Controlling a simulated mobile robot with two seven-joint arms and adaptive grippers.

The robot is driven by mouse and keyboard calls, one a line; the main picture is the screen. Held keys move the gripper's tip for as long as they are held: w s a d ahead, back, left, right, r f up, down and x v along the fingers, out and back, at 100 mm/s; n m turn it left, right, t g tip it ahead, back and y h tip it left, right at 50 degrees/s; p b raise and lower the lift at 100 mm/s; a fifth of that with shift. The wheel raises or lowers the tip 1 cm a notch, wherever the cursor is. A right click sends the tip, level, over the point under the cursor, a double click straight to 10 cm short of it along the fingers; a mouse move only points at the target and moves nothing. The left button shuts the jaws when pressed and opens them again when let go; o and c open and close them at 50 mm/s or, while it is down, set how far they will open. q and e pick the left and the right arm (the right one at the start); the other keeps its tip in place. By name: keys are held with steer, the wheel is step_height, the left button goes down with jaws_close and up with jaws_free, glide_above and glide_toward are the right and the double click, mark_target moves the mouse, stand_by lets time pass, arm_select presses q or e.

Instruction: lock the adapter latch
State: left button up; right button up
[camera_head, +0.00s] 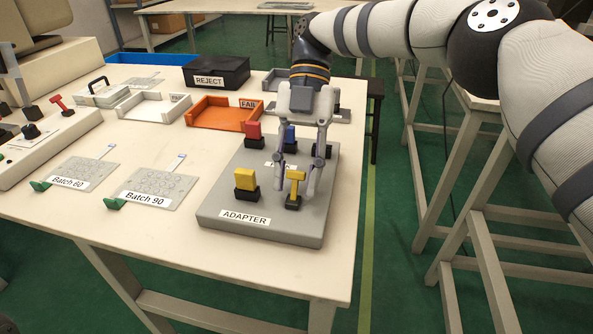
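The adapter (222,211) is a grey plate labelled ADAPTER at the right front of the table. A yellow T-shaped latch handle (295,183) stands upright on a black base near its front right. My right gripper (295,192) reaches down over the plate from behind. Its two fingers are apart, with the latch handle between them in this view. I cannot tell whether either finger touches the handle. A yellow block (246,180), a red block (254,131) and a blue block (290,134) sit in black holders on the plate. My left gripper is not in view.
Left of the adapter lie the keypad films Batch 90 (160,185) and Batch 60 (85,172). Behind stand an orange FAIL tray (222,115), a white tray (153,107) and a black REJECT box (216,71). A machine with a red lever (60,103) stands at left.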

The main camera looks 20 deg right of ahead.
mark_target(297, 171)
steer(key=shift+r, duration=0.1)
step_height(297, 171, up, 10)
steer(key=shift+r, duration=0.1)
stand_by(0.4)
